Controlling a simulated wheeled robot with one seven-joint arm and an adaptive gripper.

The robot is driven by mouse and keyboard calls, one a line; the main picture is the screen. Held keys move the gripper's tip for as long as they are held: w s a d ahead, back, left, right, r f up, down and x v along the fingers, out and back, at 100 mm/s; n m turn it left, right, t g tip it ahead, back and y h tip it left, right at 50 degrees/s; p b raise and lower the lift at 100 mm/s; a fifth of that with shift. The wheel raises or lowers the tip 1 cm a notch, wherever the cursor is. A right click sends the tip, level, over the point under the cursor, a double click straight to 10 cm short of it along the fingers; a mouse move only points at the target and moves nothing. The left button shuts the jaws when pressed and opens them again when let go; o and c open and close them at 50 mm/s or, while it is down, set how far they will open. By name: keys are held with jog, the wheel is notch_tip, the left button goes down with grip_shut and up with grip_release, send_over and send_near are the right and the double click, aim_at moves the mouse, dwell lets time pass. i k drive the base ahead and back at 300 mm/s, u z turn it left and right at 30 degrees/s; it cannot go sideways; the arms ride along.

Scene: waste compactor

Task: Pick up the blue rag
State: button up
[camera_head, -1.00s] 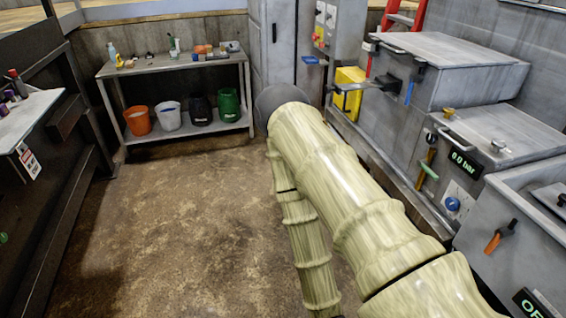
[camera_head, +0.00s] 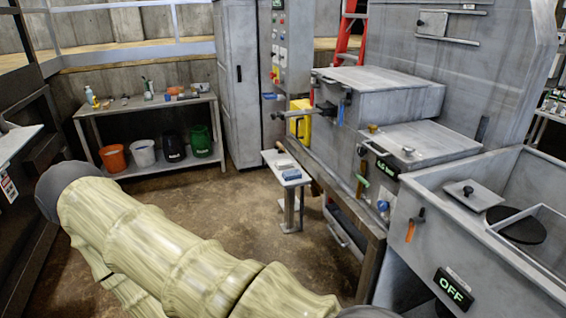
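A small blue item (camera_head: 292,174), which may be the blue rag, lies on a small grey stand (camera_head: 289,186) right of the middle in the head view. It is too small to tell whether it is cloth. Another small blue thing (camera_head: 270,97) shows at the control cabinet, also unclear. My pale, wood-patterned arm crosses the lower left and ends in a dark round joint. My gripper is out of view, so its state is hidden.
A grey shelf table (camera_head: 150,104) at the back left holds bottles and small items, with several buckets below. The grey compactor (camera_head: 385,92) and an open basin (camera_head: 480,215) line the right side. A yellow box (camera_head: 300,120) stands behind the small stand. Brown floor (camera_head: 230,210) is clear between.

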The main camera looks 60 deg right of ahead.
aim_at(288, 176)
jog(key=z, duration=0.2)
jog(key=i, duration=1.7)
jog(key=z, duration=1.5)
jog(key=i, duration=0.8)
jog(key=z, duration=0.85)
